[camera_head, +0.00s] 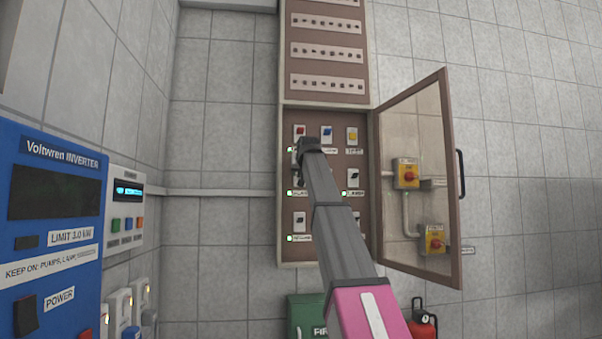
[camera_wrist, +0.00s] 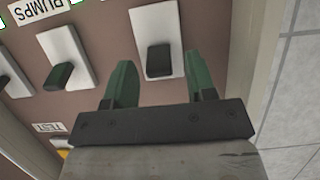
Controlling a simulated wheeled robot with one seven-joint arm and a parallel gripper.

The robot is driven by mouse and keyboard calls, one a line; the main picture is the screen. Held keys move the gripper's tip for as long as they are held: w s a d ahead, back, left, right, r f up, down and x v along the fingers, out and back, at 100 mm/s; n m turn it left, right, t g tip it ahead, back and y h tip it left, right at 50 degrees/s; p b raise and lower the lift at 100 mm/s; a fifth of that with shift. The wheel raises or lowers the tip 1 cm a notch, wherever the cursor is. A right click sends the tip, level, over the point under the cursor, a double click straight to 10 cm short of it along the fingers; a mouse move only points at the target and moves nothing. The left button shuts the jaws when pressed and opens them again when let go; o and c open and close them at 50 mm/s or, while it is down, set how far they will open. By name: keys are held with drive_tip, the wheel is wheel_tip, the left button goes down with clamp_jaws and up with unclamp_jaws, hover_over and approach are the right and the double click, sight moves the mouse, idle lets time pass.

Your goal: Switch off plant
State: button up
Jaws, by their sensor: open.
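An open brown switch cabinet (camera_head: 365,240) on the tiled wall holds rows of switches on white plates. The top row has a red switch (camera_head: 300,131), a blue switch (camera_head: 327,131) and a yellow switch (camera_head: 352,136); lower rows show black ones. My gripper (camera_head: 302,150) is at the left of the cabinet, just below the red switch, and hides part of the middle row. In the wrist view my gripper (camera_wrist: 161,60) is open, with a black switch (camera_wrist: 158,60) between its green fingers. Contact cannot be told. I cannot read any label saying plant.
The glazed cabinet door (camera_head: 447,190) stands open to the right. Yellow boxes with red knobs (camera_head: 406,173) show through its glass. A blue inverter (camera_head: 60,170) and a white controller (camera_head: 127,210) are at left. A fire extinguisher (camera_head: 424,322) stands below the door.

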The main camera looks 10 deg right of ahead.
drive_tip(key=c, duration=0.9)
drive_tip(key=shift+s+f, duration=0.1)
drive_tip(key=shift+s+f+t, duration=0.1)
drive_tip(key=shift+f+t, duration=0.5)
drive_tip(key=shift+t, duration=1.05)
drive_tip(key=shift+w+f+t, duration=0.1)
drive_tip(key=shift+f+t, duration=0.5)
drive_tip(key=shift+t, duration=1)
drive_tip(key=shift+s+f+t, duration=0.1)
drive_tip(key=shift+f+t, duration=0.5)
drive_tip(key=shift+t, duration=1.05)
drive_tip(key=o, duration=0.9)
